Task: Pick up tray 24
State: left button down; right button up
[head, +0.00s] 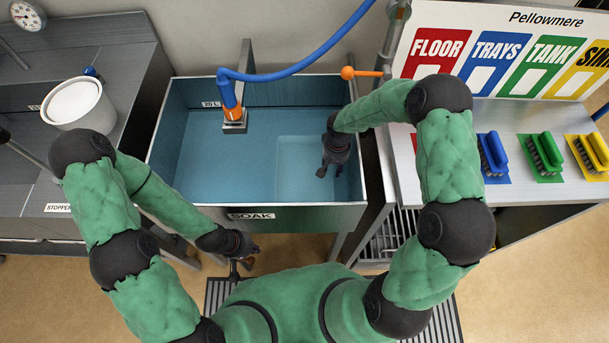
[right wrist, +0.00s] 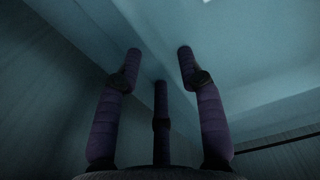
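A pale, rectangular tray-like shape (head: 300,165) lies in the blue water of the SOAK sink, toward its right side. No number on it can be read. My right gripper (head: 333,165) reaches down into the sink over the right part of this shape. In the right wrist view its fingers (right wrist: 160,62) are spread apart with nothing clearly held. A pale surface with an edge (right wrist: 245,60) lies beyond the fingertips; contact cannot be told. My left gripper (head: 246,250) is low in front of the sink's front wall, and its finger state is unclear.
The sink's front rim (head: 290,212) and side walls surround the right hand. A blue hose with an orange nozzle (head: 233,110) hangs over the sink. A white bucket (head: 78,105) stands on the left counter. Brushes (head: 540,155) lie on the right counter.

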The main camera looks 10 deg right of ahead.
jog(key=f, duration=0.2)
jog(key=f+b, duration=0.1)
jog(key=shift+w+d+f, duration=0.15)
jog(key=shift+d+f, duration=0.05)
jog(key=shift+f, duration=0.2)
jog(key=shift+c, duration=0.3)
grip_shut()
jog(key=shift+r, duration=0.1)
jog(key=shift+r, duration=0.1)
